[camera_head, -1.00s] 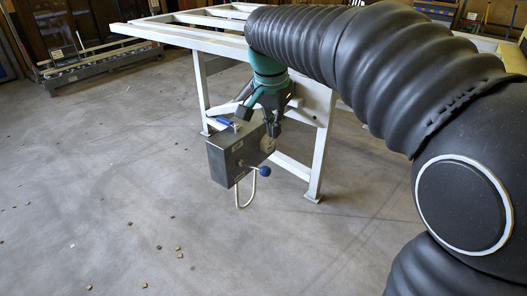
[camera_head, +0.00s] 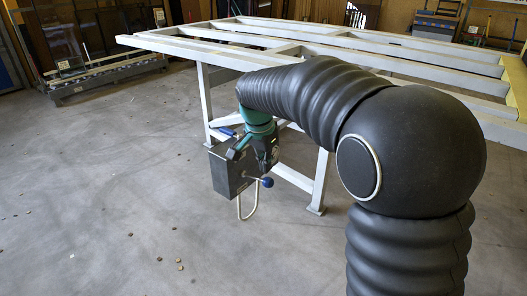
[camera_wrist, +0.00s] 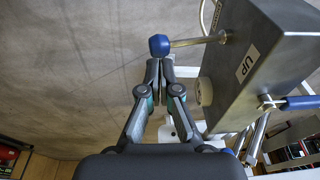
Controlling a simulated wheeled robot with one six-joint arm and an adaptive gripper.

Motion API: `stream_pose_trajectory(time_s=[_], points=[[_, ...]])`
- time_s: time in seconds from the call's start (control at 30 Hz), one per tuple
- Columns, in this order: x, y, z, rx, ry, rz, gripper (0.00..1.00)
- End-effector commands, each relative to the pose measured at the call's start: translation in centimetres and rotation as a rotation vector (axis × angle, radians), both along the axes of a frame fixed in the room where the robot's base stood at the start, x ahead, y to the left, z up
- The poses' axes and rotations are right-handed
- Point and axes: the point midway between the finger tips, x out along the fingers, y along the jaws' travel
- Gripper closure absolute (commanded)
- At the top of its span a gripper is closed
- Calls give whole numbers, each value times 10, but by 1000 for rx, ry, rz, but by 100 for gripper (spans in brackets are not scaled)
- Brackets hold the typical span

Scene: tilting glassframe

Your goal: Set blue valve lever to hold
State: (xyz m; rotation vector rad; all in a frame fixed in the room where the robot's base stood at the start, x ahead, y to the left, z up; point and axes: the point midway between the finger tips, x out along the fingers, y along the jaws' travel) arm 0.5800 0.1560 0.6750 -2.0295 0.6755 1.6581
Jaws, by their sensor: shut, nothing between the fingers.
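A grey metal control box (camera_head: 221,177) hangs at the near corner of the white frame. A lever with a blue handle (camera_head: 226,131) sits at its top; it also shows at the right of the wrist view (camera_wrist: 299,103). In the head view my gripper (camera_head: 262,158) partly covers the box.
The box carries an "UP" label (camera_wrist: 247,63) and a round pale part (camera_wrist: 204,91). A bent pale tube (camera_head: 247,212) hangs below it. The white tilting frame (camera_head: 320,188) stands behind and right. The concrete floor (camera_head: 110,200) in front and left is mostly clear, with small scattered bits.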

Motion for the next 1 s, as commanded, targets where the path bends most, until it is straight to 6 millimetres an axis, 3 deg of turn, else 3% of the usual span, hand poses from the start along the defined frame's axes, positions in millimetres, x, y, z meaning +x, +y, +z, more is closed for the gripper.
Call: stream_pose_trajectory(time_s=[0.23,0.7,0.9,1.0], points=[[5,-3,-28,-1,1,0,100],[6,-4,-35,0,0,0,100],[1,-10,-53,0,0,0,100],[0,-11,-54,0,-1,0,100]])
